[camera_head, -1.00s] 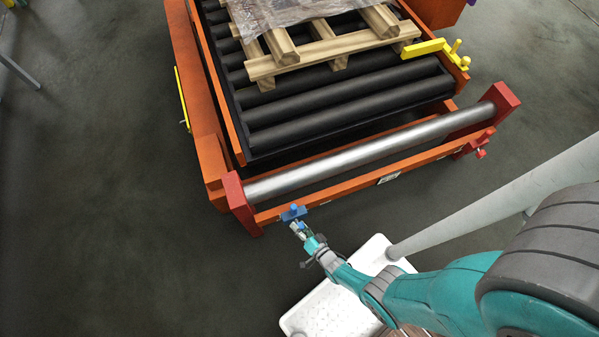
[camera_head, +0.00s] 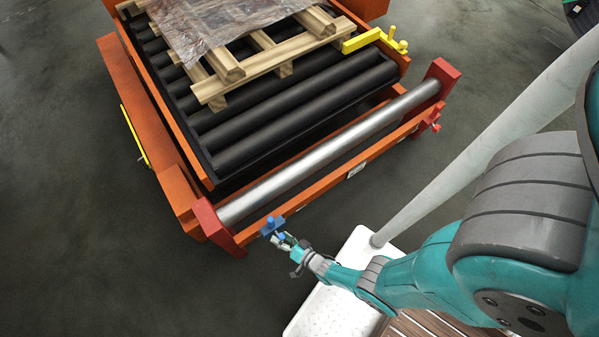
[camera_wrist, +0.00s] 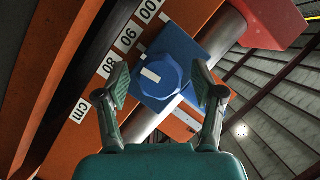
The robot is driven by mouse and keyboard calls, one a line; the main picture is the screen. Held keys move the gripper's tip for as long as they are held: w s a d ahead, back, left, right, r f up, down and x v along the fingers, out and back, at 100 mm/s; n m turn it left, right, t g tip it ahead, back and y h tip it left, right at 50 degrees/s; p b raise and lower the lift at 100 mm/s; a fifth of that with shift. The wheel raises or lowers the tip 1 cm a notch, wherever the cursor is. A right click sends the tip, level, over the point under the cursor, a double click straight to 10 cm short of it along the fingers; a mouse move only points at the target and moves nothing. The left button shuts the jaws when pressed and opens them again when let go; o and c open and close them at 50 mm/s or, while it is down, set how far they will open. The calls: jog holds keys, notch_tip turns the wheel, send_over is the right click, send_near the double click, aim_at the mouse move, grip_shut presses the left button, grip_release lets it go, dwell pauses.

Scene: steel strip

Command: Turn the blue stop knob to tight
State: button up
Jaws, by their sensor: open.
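The blue stop knob (camera_wrist: 158,77) is many-sided with a white mark on its face. It sits on a blue stop block (camera_wrist: 178,42) in the wrist view. The blue stop (camera_head: 272,226) also shows small at the front rail's left end in the head view. My gripper (camera_wrist: 161,84) is open, with one finger on each side of the knob. I cannot tell whether the fingers touch it. In the head view my gripper (camera_head: 284,240) is right at the stop, and the knob is partly hidden there.
A scale (camera_wrist: 108,65) with numbers and "cm" runs along the orange rail. A steel bar (camera_head: 330,152) spans two red end brackets. Behind it, black rollers (camera_head: 290,92) carry a wrapped wooden pallet (camera_head: 265,66). A yellow stop (camera_head: 363,40) stands at the right.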

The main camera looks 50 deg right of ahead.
jog(key=v, duration=1.1)
jog(key=shift+s, duration=0.35)
jog(key=shift+r, duration=0.1)
